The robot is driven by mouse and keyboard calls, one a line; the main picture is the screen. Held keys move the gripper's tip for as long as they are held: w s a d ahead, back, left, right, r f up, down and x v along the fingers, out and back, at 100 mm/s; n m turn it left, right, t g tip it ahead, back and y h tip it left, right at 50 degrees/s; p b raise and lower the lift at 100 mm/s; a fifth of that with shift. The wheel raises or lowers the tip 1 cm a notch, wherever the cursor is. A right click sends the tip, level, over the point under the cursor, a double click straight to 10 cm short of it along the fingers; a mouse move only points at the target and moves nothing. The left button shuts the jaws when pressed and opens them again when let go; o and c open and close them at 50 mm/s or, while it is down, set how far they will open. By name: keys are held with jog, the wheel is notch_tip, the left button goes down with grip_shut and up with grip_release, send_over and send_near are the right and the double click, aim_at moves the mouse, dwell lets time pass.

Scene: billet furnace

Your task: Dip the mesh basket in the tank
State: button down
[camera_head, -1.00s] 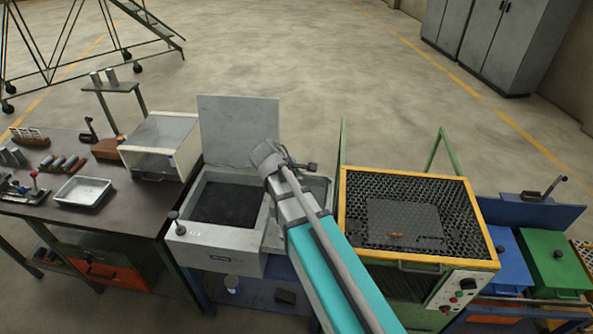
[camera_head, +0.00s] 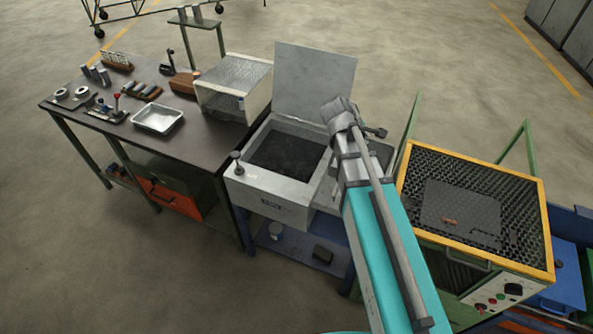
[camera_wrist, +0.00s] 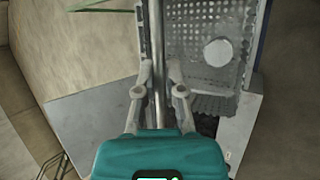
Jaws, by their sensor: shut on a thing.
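The tank (camera_head: 268,193) is a grey box with a dark interior and a raised flat lid (camera_head: 315,78). In the wrist view, my gripper (camera_wrist: 161,76) is shut on the upright metal handle (camera_wrist: 157,25) of the mesh basket. The basket (camera_wrist: 190,38) is grey and perforated, with a pale round piece (camera_wrist: 218,53) showing in it. Part of the dark tank opening (camera_wrist: 208,126) shows below the basket. In the head view, my arm ends by the tank's right side and hides most of the basket. The basket's height over the tank cannot be told.
A yellow-rimmed mesh-lined unit (camera_head: 548,235) stands right of the tank, with green posts. A workbench (camera_head: 190,150) on the left carries a white tray (camera_head: 158,118), a clear-topped box (camera_head: 235,88) and small parts. Open floor lies beyond.

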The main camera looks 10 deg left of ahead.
jog(key=shift+f, duration=0.15)
jog(key=shift+f+b, duration=0.45)
jog(key=shift+b, duration=0.2)
notch_tip(320, 180, down, 9)
jog(key=b, duration=0.8)
jog(key=shift+s+r+b, duration=0.1)
jog(key=shift+b, duration=0.25)
jog(key=shift+a, duration=0.1)
